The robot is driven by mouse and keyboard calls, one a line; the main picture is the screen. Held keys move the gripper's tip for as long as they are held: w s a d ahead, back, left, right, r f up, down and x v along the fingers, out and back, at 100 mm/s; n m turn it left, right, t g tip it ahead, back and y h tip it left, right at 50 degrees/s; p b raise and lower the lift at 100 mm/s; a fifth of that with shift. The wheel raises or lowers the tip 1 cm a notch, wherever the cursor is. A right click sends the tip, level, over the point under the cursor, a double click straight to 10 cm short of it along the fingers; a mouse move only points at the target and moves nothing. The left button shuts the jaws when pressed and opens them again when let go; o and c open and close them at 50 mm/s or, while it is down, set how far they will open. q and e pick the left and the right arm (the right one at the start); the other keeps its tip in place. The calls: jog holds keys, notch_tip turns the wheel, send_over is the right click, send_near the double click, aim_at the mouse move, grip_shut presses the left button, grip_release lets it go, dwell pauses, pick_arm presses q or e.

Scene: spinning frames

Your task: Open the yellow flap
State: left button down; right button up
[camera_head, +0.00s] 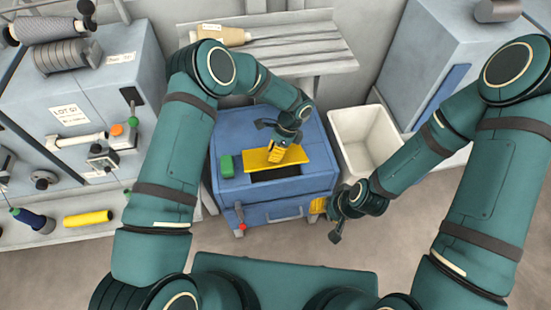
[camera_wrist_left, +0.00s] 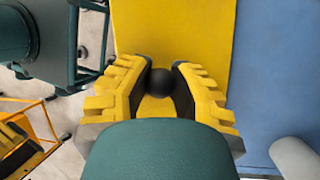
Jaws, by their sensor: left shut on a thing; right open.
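The yellow flap (camera_head: 258,162) is on top of the blue cabinet (camera_head: 222,192). A dark opening (camera_head: 275,174) shows along its near edge. My left gripper (camera_head: 276,156) is over the flap. In the left wrist view, my left gripper (camera_wrist_left: 161,88) has its yellow, dark-lined fingers shut around a round black knob (camera_wrist_left: 161,80) on the flap (camera_wrist_left: 180,30). In the head view the gripper hides the knob. My right gripper (camera_head: 318,206) is open and empty, beside the cabinet's front right corner.
A green block (camera_head: 227,166) sits on the cabinet top left of the flap. A red-tipped lever (camera_head: 241,222) is on the cabinet front. A white bin (camera_head: 366,137) stands right of the cabinet. A grey slatted shelf (camera_head: 290,45) is behind.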

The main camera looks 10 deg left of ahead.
pick_arm(q)
jog(key=shift+w+a+r, duration=0.1)
jog(key=shift+w+r, duration=0.5)
jog(key=c, duration=0.7)
grip_release()
jog(key=shift+c, duration=0.2)
notch_tip(320, 180, up, 10)
